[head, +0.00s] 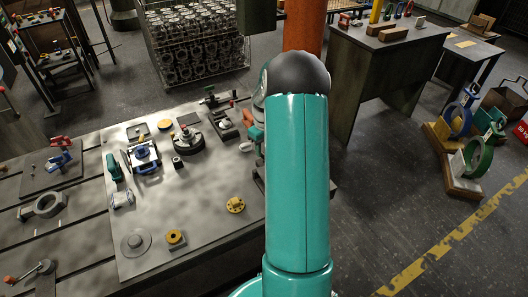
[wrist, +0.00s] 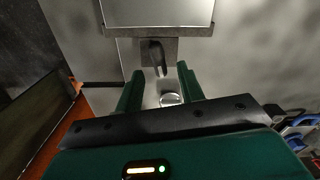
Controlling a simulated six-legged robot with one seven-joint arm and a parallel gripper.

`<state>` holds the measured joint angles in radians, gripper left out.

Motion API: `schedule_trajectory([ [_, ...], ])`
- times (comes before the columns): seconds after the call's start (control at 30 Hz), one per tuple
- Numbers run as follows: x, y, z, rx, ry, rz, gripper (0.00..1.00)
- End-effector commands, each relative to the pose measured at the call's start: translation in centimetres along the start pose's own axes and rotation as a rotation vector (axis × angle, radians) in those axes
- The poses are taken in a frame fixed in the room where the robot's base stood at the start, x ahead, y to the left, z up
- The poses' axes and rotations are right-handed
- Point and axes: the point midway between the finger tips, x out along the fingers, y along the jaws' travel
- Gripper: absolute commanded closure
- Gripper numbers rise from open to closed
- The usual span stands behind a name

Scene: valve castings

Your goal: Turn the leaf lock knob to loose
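In the wrist view a small dark knob-like part (wrist: 156,54) stands on a grey block below a pale flat plate (wrist: 160,12). It may be the leaf lock knob, but I cannot tell for sure, nor read its setting. My gripper (wrist: 159,70) is open, its two green fingers on either side of and short of the dark part, with nothing held between them. A shiny round part (wrist: 170,98) shows between the fingers, near the gripper's body. In the head view my teal arm hides my gripper and this spot.
A work table with a pale plate (head: 205,220) carries a blue-handled valve (head: 143,153), a yellow flange (head: 235,204) and several fittings. A wire crate of castings (head: 198,45) stands behind. A dark bench (head: 385,60) and ring stands (head: 473,160) are at right.

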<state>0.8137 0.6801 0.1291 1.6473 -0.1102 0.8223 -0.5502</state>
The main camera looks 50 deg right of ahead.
Motion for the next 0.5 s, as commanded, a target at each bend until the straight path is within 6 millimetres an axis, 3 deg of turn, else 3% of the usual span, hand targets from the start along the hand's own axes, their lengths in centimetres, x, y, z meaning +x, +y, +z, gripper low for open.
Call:
schedule_trajectory([
  [0.2, 2.4, 0.1, -0.1, -0.002, 0.000, 0.001, 0.62],
  [0.5, 2.7, 0.1, -0.1, -0.002, 0.001, 0.001, 0.62],
])
